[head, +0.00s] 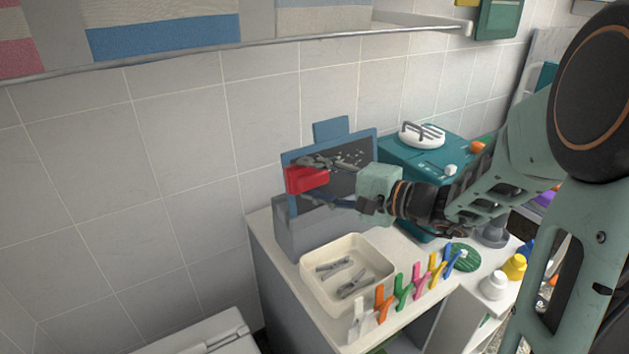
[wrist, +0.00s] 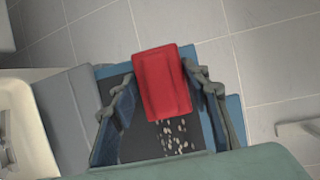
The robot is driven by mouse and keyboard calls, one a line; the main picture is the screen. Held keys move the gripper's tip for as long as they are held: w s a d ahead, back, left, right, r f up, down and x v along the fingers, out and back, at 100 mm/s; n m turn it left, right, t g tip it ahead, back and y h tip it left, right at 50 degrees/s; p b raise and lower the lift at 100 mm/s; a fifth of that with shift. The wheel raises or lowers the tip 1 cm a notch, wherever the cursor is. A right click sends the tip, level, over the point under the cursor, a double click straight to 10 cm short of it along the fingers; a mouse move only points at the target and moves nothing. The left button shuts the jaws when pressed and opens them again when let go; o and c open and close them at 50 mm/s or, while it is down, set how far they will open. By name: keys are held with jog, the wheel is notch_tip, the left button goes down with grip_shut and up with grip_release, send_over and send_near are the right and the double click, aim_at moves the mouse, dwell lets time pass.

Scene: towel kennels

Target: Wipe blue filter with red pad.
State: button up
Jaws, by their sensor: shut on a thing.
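The red pad (head: 306,179) is held between the fingers of my gripper (head: 318,181), in front of the left part of the blue filter. The blue filter (head: 331,130) is a blue-framed dark panel with a top tab, standing upright in a grey holder (head: 305,237) on the counter. Pale specks show on its dark face right of the pad. In the wrist view the red pad (wrist: 163,82) sits between both fingers and covers part of the blue filter (wrist: 225,105), with several pale specks below it. I cannot tell whether pad and filter touch.
A cream tray (head: 361,248) with grey clips stands in front of the holder. Several coloured pegs (head: 403,291) line the counter's front edge. A teal box (head: 432,163) with a white brush (head: 421,134) on top stands to the right.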

jog(key=shift+w+d, duration=0.1)
jog(key=shift+w+d+b, duration=0.55)
jog(key=shift+w+d, duration=1)
jog(key=shift+d, duration=0.75)
jog(key=shift+w+d+b, duration=0.6)
jog(key=shift+w+d, duration=1)
jog(key=shift+d, duration=0.65)
jog(key=shift+w+d+b, duration=0.55)
jog(key=shift+w+d, duration=1)
jog(key=shift+d, duration=0.75)
jog(key=shift+s+a, duration=0.1)
jog(key=shift+s+a+b, duration=1)
jog(key=shift+a+b, duration=0.05)
jog(key=shift+a, duration=0.25)
jog(key=shift+s+a+b, duration=1.2)
jog(key=shift+s+a, duration=0.05)
jog(key=shift+a, duration=0.65)
jog(key=shift+s+a+b, duration=1.15)
jog(key=shift+s+a, duration=0.05)
jog(key=shift+a, duration=0.65)
jog(key=shift+s+a+b, duration=1.2)
jog(key=shift+s+a, duration=0.05)
jog(key=shift+a, duration=0.65)
jog(key=shift+d, duration=0.1)
